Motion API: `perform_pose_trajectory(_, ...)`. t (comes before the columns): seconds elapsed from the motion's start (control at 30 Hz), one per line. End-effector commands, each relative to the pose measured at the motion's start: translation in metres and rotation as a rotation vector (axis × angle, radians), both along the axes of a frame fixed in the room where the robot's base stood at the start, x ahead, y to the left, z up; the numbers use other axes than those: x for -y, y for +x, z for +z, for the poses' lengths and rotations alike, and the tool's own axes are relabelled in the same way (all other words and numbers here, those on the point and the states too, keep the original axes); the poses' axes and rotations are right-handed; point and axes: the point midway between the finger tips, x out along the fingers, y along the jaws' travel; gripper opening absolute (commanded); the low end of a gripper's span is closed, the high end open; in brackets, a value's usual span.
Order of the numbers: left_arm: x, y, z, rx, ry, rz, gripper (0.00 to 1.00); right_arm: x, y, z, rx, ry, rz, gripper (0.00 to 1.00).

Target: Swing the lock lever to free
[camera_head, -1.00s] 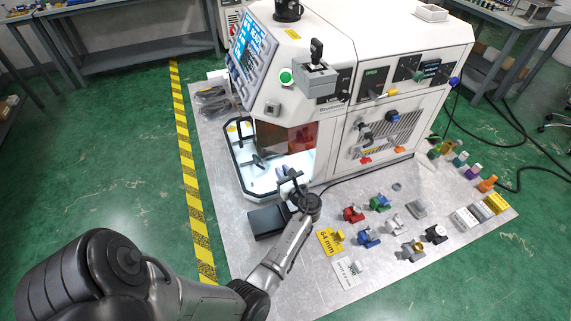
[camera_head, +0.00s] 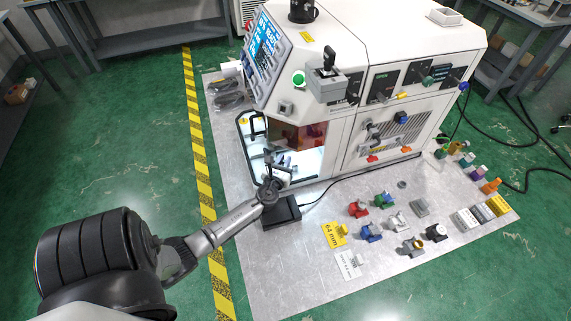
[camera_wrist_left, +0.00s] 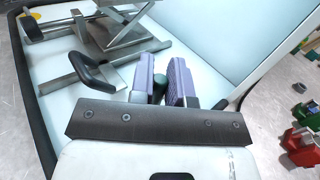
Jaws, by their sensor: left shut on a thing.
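My left gripper (camera_head: 283,164) is at the lower front of the machine's lit opening, its arm coming in from the lower left. In the left wrist view, its two purple-grey finger pads (camera_wrist_left: 169,82) are closed around a small dark green rounded piece, which looks like the end of the lock lever (camera_wrist_left: 159,88). Most of that piece is hidden between the pads, and how the lever is turned cannot be told. A black loop handle (camera_wrist_left: 92,72) on a metal bar lies left of the fingers in the lit chamber. My right gripper is out of view.
The white machine (camera_head: 345,130) stands on a grey floor plate (camera_head: 285,270). A black box (camera_head: 283,213) is just below the gripper. Several coloured parts, such as a red one (camera_head: 358,209), and a yellow 64 mm card (camera_head: 334,236) lie to the right.

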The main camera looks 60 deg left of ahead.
Motion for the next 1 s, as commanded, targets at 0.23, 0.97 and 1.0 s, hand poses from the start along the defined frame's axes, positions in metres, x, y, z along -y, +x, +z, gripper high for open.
perform_pose_trajectory(0.23, -0.0045, -0.0001, -0.0014, -0.001, 0.001, -0.086, 0.0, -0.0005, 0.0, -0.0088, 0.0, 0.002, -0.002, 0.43)
perform_pose_trajectory(0.97, -0.0059, 0.0004, -0.0004, 0.0, 0.0, -0.115, 0.28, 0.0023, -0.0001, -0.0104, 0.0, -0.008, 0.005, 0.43)
perform_pose_trajectory(1.0, -0.0058, 0.0004, -0.0004, 0.0, 0.0, -0.115, 0.32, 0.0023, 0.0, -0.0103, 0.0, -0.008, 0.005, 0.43)
